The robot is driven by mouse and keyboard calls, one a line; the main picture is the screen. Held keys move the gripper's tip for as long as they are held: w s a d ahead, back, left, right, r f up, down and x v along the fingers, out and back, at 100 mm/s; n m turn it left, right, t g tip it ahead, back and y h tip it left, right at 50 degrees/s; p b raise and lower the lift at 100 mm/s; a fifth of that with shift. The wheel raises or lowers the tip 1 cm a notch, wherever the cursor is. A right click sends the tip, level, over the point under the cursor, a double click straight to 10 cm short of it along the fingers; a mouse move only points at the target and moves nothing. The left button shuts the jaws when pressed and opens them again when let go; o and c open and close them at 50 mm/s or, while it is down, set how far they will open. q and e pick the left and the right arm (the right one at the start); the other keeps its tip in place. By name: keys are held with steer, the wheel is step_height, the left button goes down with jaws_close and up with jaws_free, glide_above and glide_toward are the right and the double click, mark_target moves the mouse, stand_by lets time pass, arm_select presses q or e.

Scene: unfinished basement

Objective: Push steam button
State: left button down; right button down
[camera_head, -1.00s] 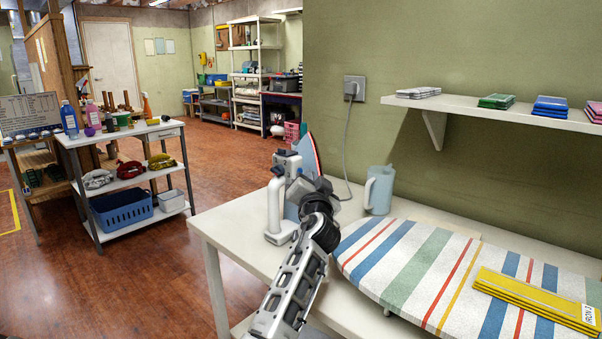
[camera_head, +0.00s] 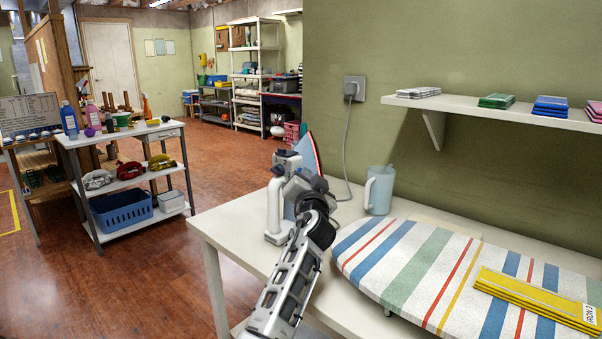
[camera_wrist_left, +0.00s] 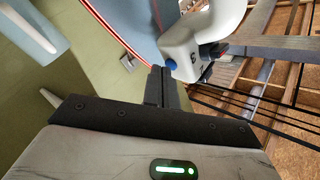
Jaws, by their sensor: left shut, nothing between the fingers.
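The iron stands upright on the white table, its blue soleplate with a red edge (camera_head: 313,150) and white handle (camera_head: 274,205) showing in the head view. In the left wrist view, the iron's white housing (camera_wrist_left: 190,48) carries a small blue button (camera_wrist_left: 171,64). My left gripper (camera_head: 281,171) is shut and empty beside the upper part of the iron, and partly covers it. In the left wrist view its closed fingertips (camera_wrist_left: 163,74) are right at the blue button; I cannot tell whether they touch it. My right gripper is not in view.
A light blue jug (camera_head: 379,190) stands behind the striped ironing board (camera_head: 415,265), which bears a yellow folded item (camera_head: 535,297). The iron's cord runs to a wall socket (camera_head: 354,88). A wall shelf (camera_head: 470,107) holds folded cloths. A cart (camera_head: 120,140) stands at left; floor between is clear.

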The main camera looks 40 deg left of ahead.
arm_select(q)
steer(key=shift+a, duration=0.15)
steer(key=shift+d, duration=0.65)
steer(key=d+b, duration=0.2)
steer(key=d, duration=0.4)
steer(key=shift+s+b, duration=0.3)
steer(key=shift+b, duration=0.05)
stand_by(0.4)
